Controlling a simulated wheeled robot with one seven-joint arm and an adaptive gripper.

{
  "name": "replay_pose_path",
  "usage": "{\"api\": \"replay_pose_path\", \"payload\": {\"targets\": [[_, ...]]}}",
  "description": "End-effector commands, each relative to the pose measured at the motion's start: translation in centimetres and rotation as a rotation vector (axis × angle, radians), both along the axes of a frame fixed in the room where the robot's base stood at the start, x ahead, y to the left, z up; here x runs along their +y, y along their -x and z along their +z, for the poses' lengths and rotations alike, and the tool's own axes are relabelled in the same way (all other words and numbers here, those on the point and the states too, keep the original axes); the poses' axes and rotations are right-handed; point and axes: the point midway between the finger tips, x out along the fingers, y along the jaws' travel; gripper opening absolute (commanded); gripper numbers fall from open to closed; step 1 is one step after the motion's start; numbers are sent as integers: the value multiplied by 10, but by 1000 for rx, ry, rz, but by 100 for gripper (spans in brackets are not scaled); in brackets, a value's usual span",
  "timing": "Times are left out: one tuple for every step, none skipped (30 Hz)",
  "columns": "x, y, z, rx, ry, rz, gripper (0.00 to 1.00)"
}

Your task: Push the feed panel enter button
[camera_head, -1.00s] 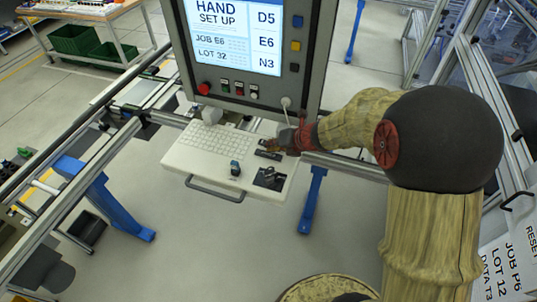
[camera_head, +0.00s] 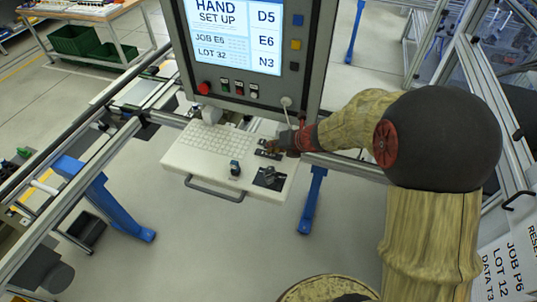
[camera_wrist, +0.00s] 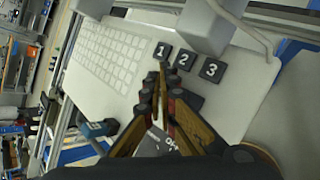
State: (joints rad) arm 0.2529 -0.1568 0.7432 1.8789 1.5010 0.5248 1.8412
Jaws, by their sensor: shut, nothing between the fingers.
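The panel has a tilted white keyboard shelf (camera_head: 180,160) below a grey screen housing. On the shelf, three dark keys marked 1 (camera_wrist: 162,50), 2 (camera_wrist: 184,59) and 3 (camera_wrist: 210,69) stand in a row right of the white keyboard (camera_wrist: 108,55). My gripper (camera_head: 270,149) is over the right part of the shelf; in the wrist view its shut, empty fingertips (camera_wrist: 161,68) appear just below key 1. I cannot tell whether they touch it. A dark plate with white lettering (camera_wrist: 160,138) is partly hidden by the fingers. No label reading enter is legible.
The screen (camera_head: 235,35) stands above the shelf, with a red button (camera_head: 203,88) and small switches below it. Metal rails (camera_head: 345,167) run behind.

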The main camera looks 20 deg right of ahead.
Motion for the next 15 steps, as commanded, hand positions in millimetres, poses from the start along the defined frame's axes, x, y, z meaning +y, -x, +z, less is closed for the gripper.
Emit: {"api": "replay_pose_path", "payload": {"targets": [[0,0,0,0,0,0,0],[0,0,0,0,0,0,0],[0,0,0,0,0,0,0],[0,0,0,0,0,0,0],[0,0,0,0,0,0,0],[0,0,-1,0,0,0,0],[0,0,-1,0,0,0,0],[0,0,-2,0,0,0,0],[0,0,-2,0,0,0,0],[0,0,-2,0,0,0,0],[0,0,-3,0,0,0,0],[0,0,-3,0,0,0,0],[0,0,-3,0,0,0,0],[0,0,-4,0,0,0,0],[0,0,-4,0,0,0,0]]}}
